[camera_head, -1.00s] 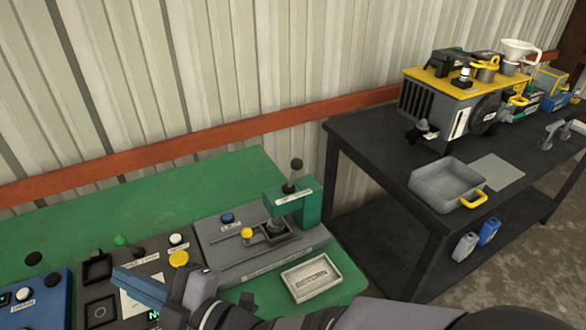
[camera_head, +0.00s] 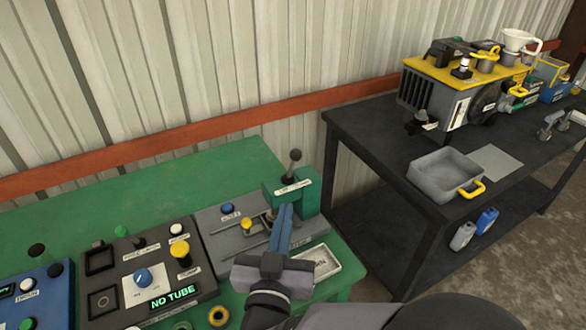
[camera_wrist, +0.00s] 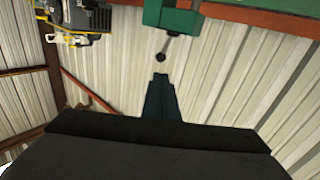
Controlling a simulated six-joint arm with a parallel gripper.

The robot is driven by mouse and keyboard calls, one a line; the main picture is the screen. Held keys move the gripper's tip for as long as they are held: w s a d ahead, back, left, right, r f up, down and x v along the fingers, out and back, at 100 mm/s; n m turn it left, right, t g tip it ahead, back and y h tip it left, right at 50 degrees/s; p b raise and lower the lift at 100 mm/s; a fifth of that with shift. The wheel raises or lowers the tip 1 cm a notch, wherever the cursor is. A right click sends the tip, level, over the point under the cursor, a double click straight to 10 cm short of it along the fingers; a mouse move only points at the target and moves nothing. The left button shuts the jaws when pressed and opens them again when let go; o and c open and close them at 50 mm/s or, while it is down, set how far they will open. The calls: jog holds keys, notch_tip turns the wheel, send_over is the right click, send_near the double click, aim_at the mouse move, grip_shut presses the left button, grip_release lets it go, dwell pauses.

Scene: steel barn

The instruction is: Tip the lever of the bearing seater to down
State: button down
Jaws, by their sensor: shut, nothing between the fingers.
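The bearing seater is a grey base (camera_head: 215,245) with a green upright head (camera_head: 306,202) on the green bench. Its lever (camera_head: 293,166) stands up from the head, tilted slightly, with a dark round knob. In the wrist view the lever (camera_wrist: 166,47) and the green head (camera_wrist: 172,18) appear at the top, just beyond my fingertips. My gripper (camera_head: 285,210) is shut and empty, its blue fingers pointing at the head from the front. The fingers also show in the wrist view (camera_wrist: 161,78), with a gap between their tips and the knob. My gripper hides part of the base.
A grey RETURN tray (camera_head: 328,266) lies right of my gripper. A dark control panel (camera_head: 112,271) with a NO TUBE display stands left of the seater. A black table (camera_head: 380,135) with a machine and a grey bin (camera_head: 428,183) is at right.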

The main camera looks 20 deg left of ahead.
jog(key=p, duration=0.4)
send_near(297, 159)
jog(key=w, duration=0.2)
jog(key=w+a, duration=0.1)
jog(key=w, duration=0.2)
jog(key=shift+r, duration=0.1)
jog(key=shift+w+a+p, duration=0.2)
jog(key=shift+w+p, duration=0.1)
jog(key=shift+w, duration=0.4)
jog(key=shift+w+d+b, duration=0.2)
jog(key=shift+w+b, duration=0.15)
jog(key=shift+b, duration=0.1)
jog(key=shift+r, duration=0.25)
jog(key=shift+s, duration=0.1)
